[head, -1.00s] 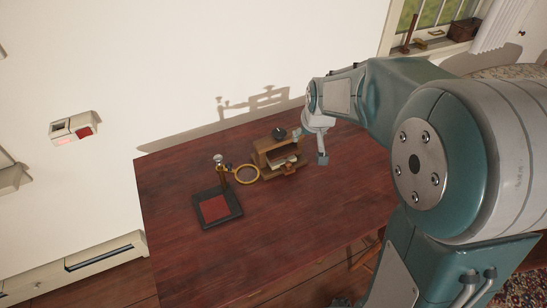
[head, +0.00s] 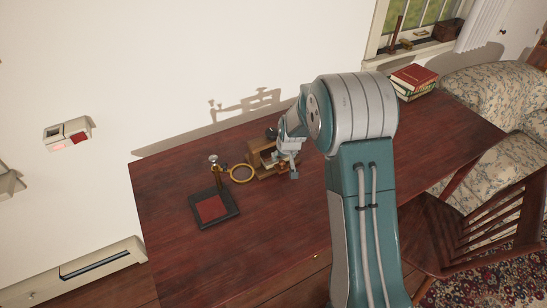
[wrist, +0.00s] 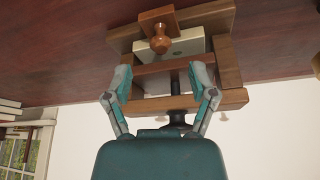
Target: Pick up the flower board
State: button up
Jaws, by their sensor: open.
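A small wooden frame-like stand (head: 256,160) is on the dark red table, partly hidden by my gripper in the head view. In the wrist view the wooden stand (wrist: 231,60) looks upside down. A pale board (wrist: 191,47) with a small dark greenish mark sits inside it, behind a round wooden knob (wrist: 160,42); I cannot tell for sure that this is the flower board. My gripper (wrist: 163,72) is open, its two fingers spread in front of the stand with no thing held between them. In the head view my gripper (head: 294,172) is at the stand's right side.
A yellow ring (head: 242,174) and a dark stand with a red pad (head: 211,208) are to the left on the table. Books (head: 414,80) are at the far right. A wooden chair (head: 455,235) stands by the right front. The table's left front is clear.

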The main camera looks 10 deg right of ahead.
aim_at(282, 161)
jog(key=x, duration=0.5)
jog(key=shift+s+a, duration=0.1)
jog(key=shift+s, duration=0.15)
grip_shut()
